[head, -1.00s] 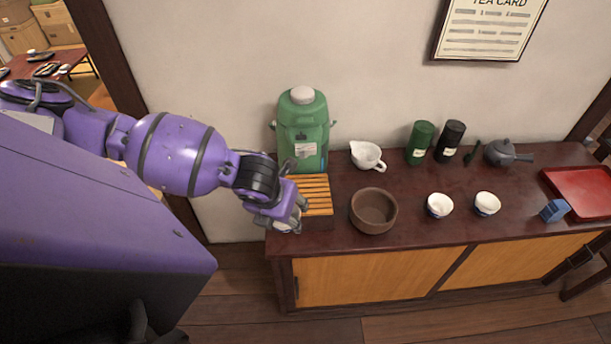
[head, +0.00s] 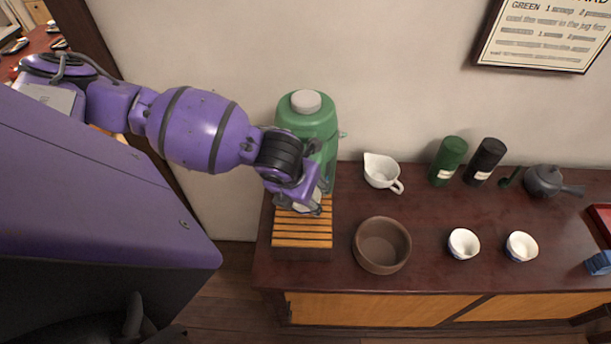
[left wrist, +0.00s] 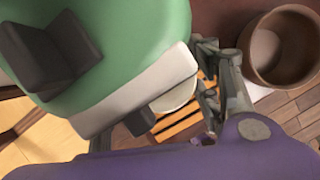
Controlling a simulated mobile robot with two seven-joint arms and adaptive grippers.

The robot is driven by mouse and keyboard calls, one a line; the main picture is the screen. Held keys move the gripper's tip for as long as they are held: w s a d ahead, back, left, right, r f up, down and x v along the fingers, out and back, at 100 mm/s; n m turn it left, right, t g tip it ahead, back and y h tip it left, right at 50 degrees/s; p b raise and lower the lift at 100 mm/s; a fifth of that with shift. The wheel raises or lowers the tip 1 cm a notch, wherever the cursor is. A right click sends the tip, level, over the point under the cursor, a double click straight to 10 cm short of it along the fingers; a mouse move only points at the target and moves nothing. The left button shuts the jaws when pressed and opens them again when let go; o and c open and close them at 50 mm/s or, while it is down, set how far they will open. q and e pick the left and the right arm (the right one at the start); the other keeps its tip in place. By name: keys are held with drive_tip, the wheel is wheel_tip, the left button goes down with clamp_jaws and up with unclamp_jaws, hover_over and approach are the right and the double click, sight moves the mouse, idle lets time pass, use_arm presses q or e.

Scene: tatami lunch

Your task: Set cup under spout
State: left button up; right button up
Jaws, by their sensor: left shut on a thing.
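The green dispenser (head: 312,122) with a pale lid stands at the back left of the counter. A slatted wooden drip tray (head: 302,238) is in front of it. My left gripper (head: 316,203) is over the back of the tray, close to the dispenser's front, and is shut on a small white cup (head: 298,207). The gripper covers much of the cup. In the left wrist view the cup (left wrist: 174,97) shows partly behind the dispenser's pale edge, with slats below. I cannot tell whether it touches the slats. The spout's outlet is hidden. My right gripper is out of view.
A brown bowl (head: 382,246) stands right of the tray. A white jug (head: 381,171), green canister (head: 448,161), black canister (head: 485,162) and dark teapot (head: 545,181) are behind. Two white cups (head: 463,244) (head: 521,247) stand farther right.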

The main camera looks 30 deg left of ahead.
use_arm(q)
drive_tip(key=shift+s+f, duration=0.15)
drive_tip(key=shift+f, duration=0.4)
drive_tip(key=shift+s+f, duration=0.15)
drive_tip(key=shift+f, duration=0.35)
drive_tip(key=shift+s+r, duration=0.2)
drive_tip(key=shift+r, duration=0.05)
drive_tip(key=shift+c, duration=0.6)
drive_tip(key=shift+w, duration=0.3)
drive_tip(key=o, duration=1.1)
drive_tip(key=shift+o, duration=1.6)
drive_tip(key=p+v, duration=0.1)
drive_tip(key=v, duration=1.1)
drive_tip(key=shift+r, duration=0.2)
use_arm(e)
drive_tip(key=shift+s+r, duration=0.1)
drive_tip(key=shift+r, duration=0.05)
